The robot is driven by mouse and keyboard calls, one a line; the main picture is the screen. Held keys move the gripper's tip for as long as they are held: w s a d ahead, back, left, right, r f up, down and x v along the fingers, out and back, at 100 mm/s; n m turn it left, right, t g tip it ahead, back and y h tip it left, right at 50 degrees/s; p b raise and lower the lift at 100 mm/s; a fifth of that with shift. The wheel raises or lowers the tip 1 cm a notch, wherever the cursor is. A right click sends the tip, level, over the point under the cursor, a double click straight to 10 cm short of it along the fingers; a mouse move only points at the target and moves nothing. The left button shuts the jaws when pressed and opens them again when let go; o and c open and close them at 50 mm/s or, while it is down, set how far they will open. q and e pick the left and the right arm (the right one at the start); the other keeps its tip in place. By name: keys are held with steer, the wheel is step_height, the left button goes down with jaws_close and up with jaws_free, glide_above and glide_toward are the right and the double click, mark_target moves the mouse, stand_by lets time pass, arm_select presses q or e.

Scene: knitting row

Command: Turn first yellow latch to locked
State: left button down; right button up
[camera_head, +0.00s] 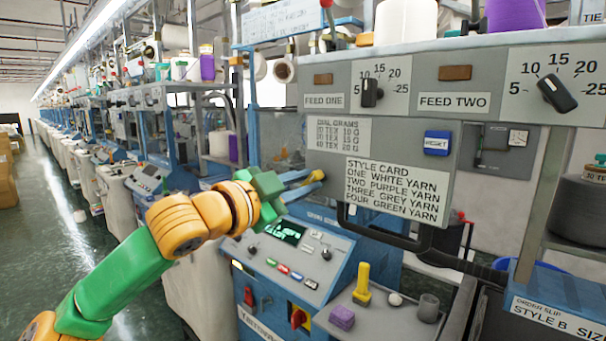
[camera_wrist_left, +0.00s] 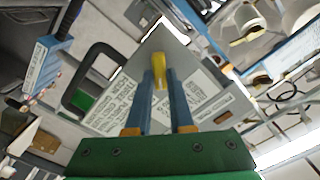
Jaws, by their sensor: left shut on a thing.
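A small yellow latch (camera_head: 315,176) sits at the left edge of the grey machine panel that bears the style card. My left gripper (camera_head: 308,182) reaches it from the left, with its blue fingers shut on the latch. In the left wrist view the yellow latch (camera_wrist_left: 158,66) stands between the tips of the two blue fingers (camera_wrist_left: 160,80). The latch's base is partly hidden by the fingers. I cannot tell the latch's exact angle. My right gripper is not in view.
The grey panel (camera_head: 330,205) has a black handle (camera_head: 390,238) below it. A control console (camera_head: 290,255) with coloured buttons stands underneath. A yellow peg-like piece (camera_head: 362,285) and a purple block (camera_head: 342,317) stand on the ledge to the lower right.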

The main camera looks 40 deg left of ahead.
arm_select(q)
steer(key=m+p, duration=0.2)
steer(key=m, duration=0.3)
steer(key=shift+m, duration=0.3)
steer(key=shift+f+m+p, duration=0.15)
steer(key=shift+m+p, duration=0.8)
steer(key=shift+m, duration=1.05)
steer(key=c, duration=0.8)
jaws_free()
steer(key=shift+w, duration=0.1)
steer(key=shift+f, duration=0.1)
steer(key=s+b, duration=0.4)
steer(key=s, duration=0.3)
steer(key=shift+a, duration=0.2)
